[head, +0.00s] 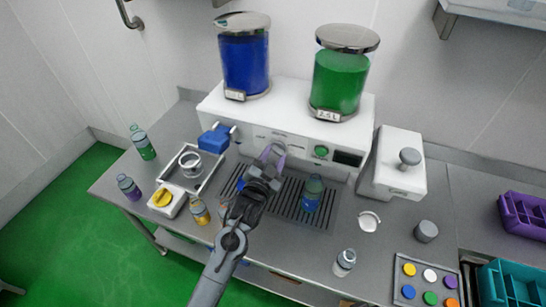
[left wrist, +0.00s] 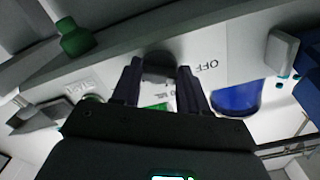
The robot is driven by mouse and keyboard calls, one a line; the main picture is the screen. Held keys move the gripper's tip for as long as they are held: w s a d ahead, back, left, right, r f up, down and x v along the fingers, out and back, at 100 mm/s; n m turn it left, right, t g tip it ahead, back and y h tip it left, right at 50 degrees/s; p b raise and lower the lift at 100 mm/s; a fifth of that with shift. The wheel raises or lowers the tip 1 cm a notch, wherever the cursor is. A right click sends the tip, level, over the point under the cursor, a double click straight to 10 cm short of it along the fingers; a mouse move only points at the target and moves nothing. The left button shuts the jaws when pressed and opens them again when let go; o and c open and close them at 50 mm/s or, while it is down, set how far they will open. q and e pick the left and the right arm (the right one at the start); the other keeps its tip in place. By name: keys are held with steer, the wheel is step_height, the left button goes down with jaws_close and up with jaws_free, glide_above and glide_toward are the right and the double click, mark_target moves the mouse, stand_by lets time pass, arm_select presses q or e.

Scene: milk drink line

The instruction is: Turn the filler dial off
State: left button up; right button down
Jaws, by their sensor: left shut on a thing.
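The white filler machine (head: 300,127) carries a blue tank (head: 244,62) and a green tank (head: 340,80). My left gripper (head: 272,154) reaches its front face. In the left wrist view the fingers (left wrist: 160,84) are closed around the dark grey dial (left wrist: 159,64), one finger on each side. The OFF label (left wrist: 208,66) shows upside down beside the dial. In the head view the gripper mostly hides the dial, and its exact pointing angle is hard to tell. My right gripper is not in view.
A blue-green bottle (head: 312,193) stands on the drip grate (head: 286,203), right of my gripper. A blue lever block (head: 214,138) is at the machine's left. Several bottles stand on the left counter. A white press-like unit (head: 396,165) stands at right.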

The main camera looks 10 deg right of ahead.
arm_select(q)
steer(key=o, duration=1.1)
steer(key=shift+c, duration=0.2)
steer(key=b+v, duration=0.1)
steer(key=v, duration=0.9)
steer(key=shift+s+a, duration=0.15)
steer(key=shift+s, duration=0.25)
